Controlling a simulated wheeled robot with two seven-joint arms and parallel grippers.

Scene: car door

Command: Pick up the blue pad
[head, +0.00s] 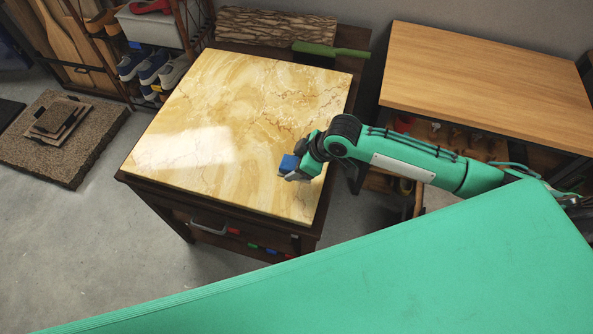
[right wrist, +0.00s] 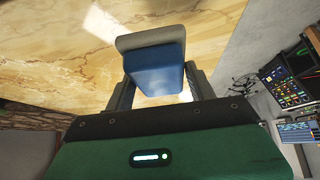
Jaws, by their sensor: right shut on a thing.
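The blue pad (head: 289,164) is at the right part of the marble-topped table (head: 250,115). In the right wrist view the pad (right wrist: 158,72) is a blue block with a grey layer at its far end, between the two dark fingers. My right gripper (head: 298,176) is shut on the pad, over the tabletop. I cannot tell whether the pad touches the marble or is a little above it. The gripper's fingers also show in the right wrist view (right wrist: 160,88). My left gripper is not in view.
A green brush (head: 330,49) lies beyond the marble top, beside a bark-textured board (head: 275,25). A wooden table (head: 490,75) stands to the right. A shoe rack (head: 150,60) is at the back left. Most of the marble top is clear.

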